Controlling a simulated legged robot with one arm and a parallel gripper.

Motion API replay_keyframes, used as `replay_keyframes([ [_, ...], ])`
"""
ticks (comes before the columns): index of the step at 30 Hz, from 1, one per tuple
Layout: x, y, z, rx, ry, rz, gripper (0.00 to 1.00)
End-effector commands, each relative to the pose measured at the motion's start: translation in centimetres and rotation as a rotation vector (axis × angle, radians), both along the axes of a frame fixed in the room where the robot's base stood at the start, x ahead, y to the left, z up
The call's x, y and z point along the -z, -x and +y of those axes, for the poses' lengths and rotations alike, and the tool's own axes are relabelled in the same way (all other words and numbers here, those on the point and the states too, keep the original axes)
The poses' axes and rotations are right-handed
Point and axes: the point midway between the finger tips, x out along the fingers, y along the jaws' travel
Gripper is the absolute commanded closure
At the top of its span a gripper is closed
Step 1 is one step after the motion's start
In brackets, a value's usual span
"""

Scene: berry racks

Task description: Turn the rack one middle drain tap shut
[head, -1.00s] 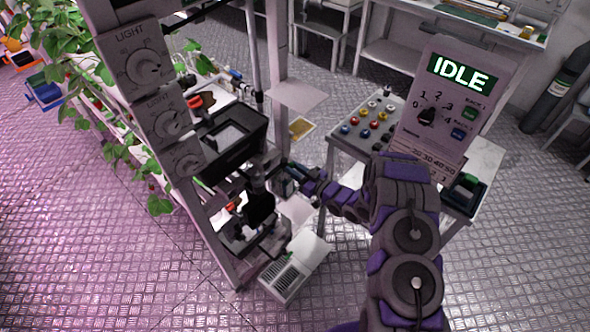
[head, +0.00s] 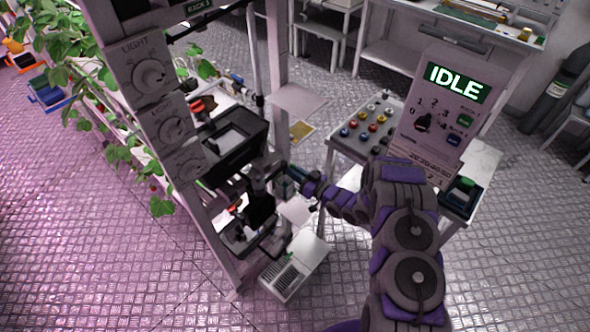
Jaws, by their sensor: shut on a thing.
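Rack one (head: 222,240) stands left of centre in the head view, its grey post bearing light dials. My gripper (head: 286,184) reaches in from the right at the rack's middle level, beside a dark upright pipe (head: 260,180). It is shut on the middle drain tap, which is mostly hidden by the jaws and too small to read. I cannot tell the handle's angle. A red handle (head: 203,105) shows on the level above, and a red-orange part (head: 240,205) shows lower down.
A white vented box (head: 293,268) sits on the floor below my gripper. Plants (head: 65,50) hang at left. The front floor is clear.

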Motion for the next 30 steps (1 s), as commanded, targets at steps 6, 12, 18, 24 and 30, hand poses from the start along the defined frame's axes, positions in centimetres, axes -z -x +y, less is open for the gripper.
replay_keyframes([
  [6,-0.25,-0.09,-0.2,0.003,-0.124,0.16,1.0],
  [12,-0.18,-0.29,-0.31,0.005,-0.242,0.307,1.0],
  [18,-0.14,-0.43,-0.34,0.005,-0.359,0.454,1.0],
  [24,0.06,-0.49,-0.45,0.007,-0.477,0.605,1.0],
  [30,0.28,-0.53,-0.49,0.008,-0.591,0.754,1.0],
])
